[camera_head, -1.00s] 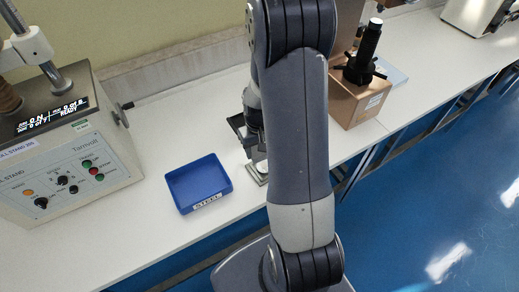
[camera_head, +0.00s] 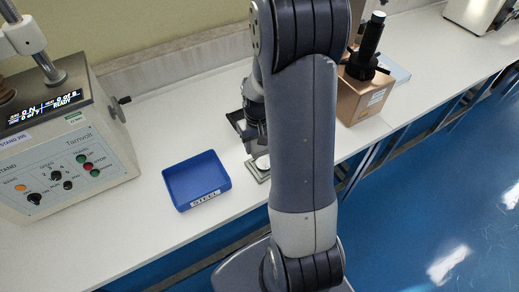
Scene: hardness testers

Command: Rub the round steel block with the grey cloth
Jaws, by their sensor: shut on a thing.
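A pale round block (camera_head: 263,162) shows in part on a small grey square plate (camera_head: 256,174) near the front of the bench, left of my arm. My gripper (camera_head: 257,146) is low over it, mostly hidden behind my own arm. Its jaws are closed, and the grey cloth between them is too hidden to make out clearly. I cannot tell whether the cloth touches the block.
A blue tray labelled STEEL (camera_head: 181,201) stands left of the plate. A Tanvolt tester (camera_head: 75,165) stands far left, and a copper-coloured box (camera_head: 360,101) with a black-handled device stands right. Bench between tester and blue tray is clear.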

